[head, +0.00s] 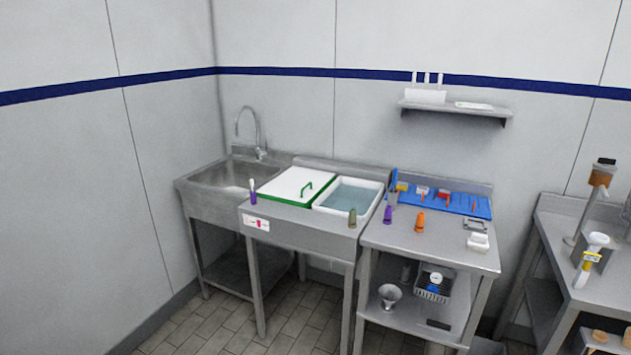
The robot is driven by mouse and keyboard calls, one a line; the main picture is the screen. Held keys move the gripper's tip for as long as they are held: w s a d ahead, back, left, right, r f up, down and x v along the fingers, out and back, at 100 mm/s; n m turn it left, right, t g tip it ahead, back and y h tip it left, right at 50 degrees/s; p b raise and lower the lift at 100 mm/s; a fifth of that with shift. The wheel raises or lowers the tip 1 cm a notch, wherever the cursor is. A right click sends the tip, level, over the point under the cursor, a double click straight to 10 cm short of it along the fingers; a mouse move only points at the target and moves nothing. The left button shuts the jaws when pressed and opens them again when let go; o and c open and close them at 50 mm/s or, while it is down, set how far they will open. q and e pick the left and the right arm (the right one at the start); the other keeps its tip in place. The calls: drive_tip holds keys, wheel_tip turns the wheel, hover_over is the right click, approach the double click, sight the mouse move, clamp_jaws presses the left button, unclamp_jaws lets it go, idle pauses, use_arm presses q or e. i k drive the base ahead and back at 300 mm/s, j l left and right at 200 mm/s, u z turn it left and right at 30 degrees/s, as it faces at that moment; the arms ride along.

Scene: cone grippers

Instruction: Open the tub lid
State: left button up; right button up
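A tub with a white lid (291,184) sits on the steel counter in the middle of the head view, right of the sink. The lid has a green edge and a green arched handle (306,188) on top. It lies flat and shut, so the tub's inside is hidden. Beside it on the right is an open white tub (318,204) with bluish water in it. Neither of my grippers shows in the head view.
A steel sink (200,185) with a tall tap (257,150) stands left. A blue mat (470,207) lies right. Floor in front is clear.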

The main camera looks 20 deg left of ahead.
sight(297, 183)
drive_tip(key=i+j+z, duration=0.1)
drive_tip(key=i+j, duration=0.2)
drive_tip(key=i+j+z, duration=0.15)
drive_tip(key=i+j, duration=0.15)
drive_tip(key=i+j+z, duration=0.1)
drive_tip(key=i+j, duration=0.2)
drive_tip(key=j, duration=0.2)
drive_tip(key=i+j+z, duration=0.1)
drive_tip(key=i+j, duration=0.15)
drive_tip(key=j, duration=0.15)
drive_tip(key=i+j+z, duration=0.15)
drive_tip(key=j, duration=0.3)
drive_tip(key=i, duration=0.1)
